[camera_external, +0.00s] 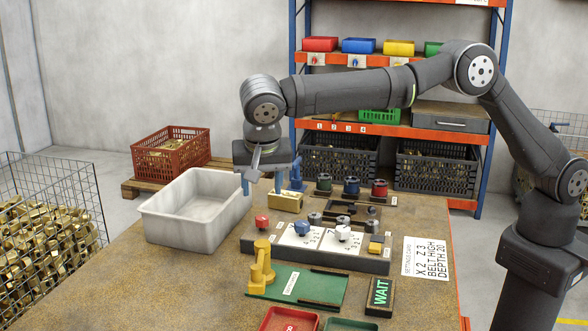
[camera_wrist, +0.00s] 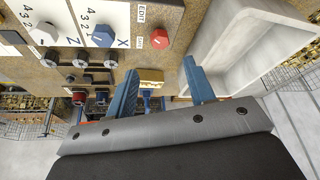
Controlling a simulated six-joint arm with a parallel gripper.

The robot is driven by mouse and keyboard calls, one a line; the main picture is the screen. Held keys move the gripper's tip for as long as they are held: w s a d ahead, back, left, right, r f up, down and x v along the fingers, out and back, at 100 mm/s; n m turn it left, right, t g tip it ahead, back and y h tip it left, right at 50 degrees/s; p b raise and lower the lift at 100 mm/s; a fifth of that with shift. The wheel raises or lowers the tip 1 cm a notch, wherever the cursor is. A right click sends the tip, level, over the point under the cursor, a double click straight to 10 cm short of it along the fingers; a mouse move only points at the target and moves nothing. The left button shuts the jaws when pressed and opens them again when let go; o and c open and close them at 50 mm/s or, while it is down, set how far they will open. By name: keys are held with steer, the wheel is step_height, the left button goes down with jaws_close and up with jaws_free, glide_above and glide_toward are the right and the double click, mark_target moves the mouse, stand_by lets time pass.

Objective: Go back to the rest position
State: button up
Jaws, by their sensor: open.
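My gripper (camera_external: 262,186) is over the back of the workbench (camera_external: 215,277), beside the right rim of the white bin (camera_external: 190,228). Its two blue fingers point down, stand apart and hold nothing. A brass block (camera_external: 285,201) lies on the bench just right of the fingers in the external view. In the wrist view my gripper (camera_wrist: 160,66) is open, and the brass block (camera_wrist: 151,77) shows between the fingers, apart from both. The arm reaches out from its base at the right.
A control panel (camera_external: 318,255) with red, blue and white knobs stands in front of the gripper.

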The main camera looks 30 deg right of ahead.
mark_target(263, 217)
steer(key=x, duration=0.9)
steer(key=shift+w+d+f, duration=0.1)
steer(key=shift+w+f, duration=0.05)
steer(key=shift+f, duration=0.2)
steer(key=shift+d+r+n+y, duration=0.15)
steer(key=shift+n+y, duration=0.25)
steer(key=shift+n, duration=0.7)
steer(key=n+y, duration=0.2)
steer(key=n, duration=0.2)
steer(key=shift+d+n, duration=0.15)
steer(key=shift+n, duration=0.25)
steer(key=n+y, duration=0.1)
steer(key=n, duration=0.2)
steer(key=shift+d+n, duration=0.15)
steer(key=shift+n, duration=0.15)
steer(key=shift+w+n+g+y, duration=0.1)
steer(key=shift+n+g+y, duration=0.5)
steer(key=shift+n, duration=1.1)
